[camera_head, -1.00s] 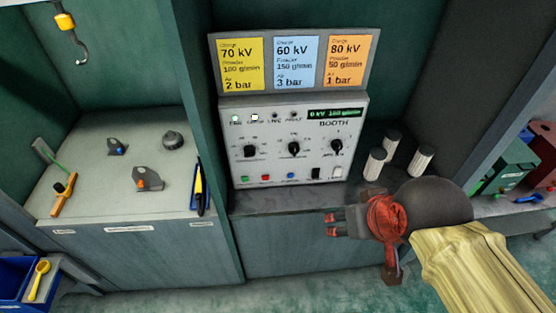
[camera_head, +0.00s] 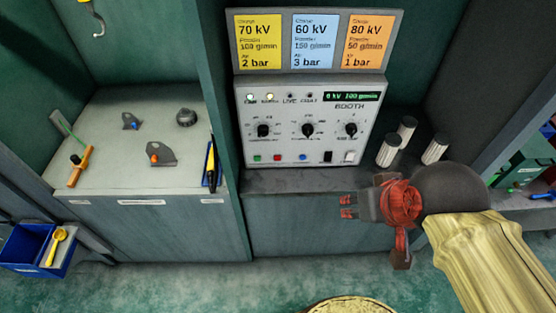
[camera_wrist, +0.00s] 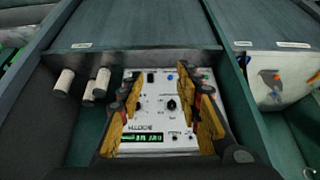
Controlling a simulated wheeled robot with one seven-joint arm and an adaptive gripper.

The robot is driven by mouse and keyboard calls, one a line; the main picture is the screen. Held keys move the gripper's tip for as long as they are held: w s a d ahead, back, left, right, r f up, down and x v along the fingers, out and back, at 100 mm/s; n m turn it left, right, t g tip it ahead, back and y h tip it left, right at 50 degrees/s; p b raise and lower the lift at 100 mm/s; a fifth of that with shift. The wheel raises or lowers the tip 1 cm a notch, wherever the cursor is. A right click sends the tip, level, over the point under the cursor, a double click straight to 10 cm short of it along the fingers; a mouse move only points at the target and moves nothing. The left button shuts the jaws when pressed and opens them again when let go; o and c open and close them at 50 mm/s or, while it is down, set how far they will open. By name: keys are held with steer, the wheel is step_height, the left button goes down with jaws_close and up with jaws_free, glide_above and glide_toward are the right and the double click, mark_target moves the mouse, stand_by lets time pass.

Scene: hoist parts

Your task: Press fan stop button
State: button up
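The grey booth control panel (camera_head: 312,118) stands on a ledge. Its lower row holds a green button (camera_head: 257,157), a red button (camera_head: 277,157), a blue button (camera_head: 303,157), a black switch (camera_head: 328,157) and a white switch (camera_head: 349,156). Labels by the buttons are too small to read. My gripper (camera_head: 348,206) is below and right of the red button in the head view, apart from the panel. In the wrist view, the panel (camera_wrist: 160,125) appears upside down between the spread, empty fingers of my gripper (camera_wrist: 165,105); they hide parts of it.
Three white cylinders (camera_head: 407,130) stand right of the panel, near my gripper. Setting cards (camera_head: 315,41) are above it. A dividing wall (camera_head: 219,100) separates the left bench (camera_head: 110,180), which holds small parts and tools. A blue bin (camera_head: 30,250) is at lower left.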

jaws_close()
stand_by(1.5)
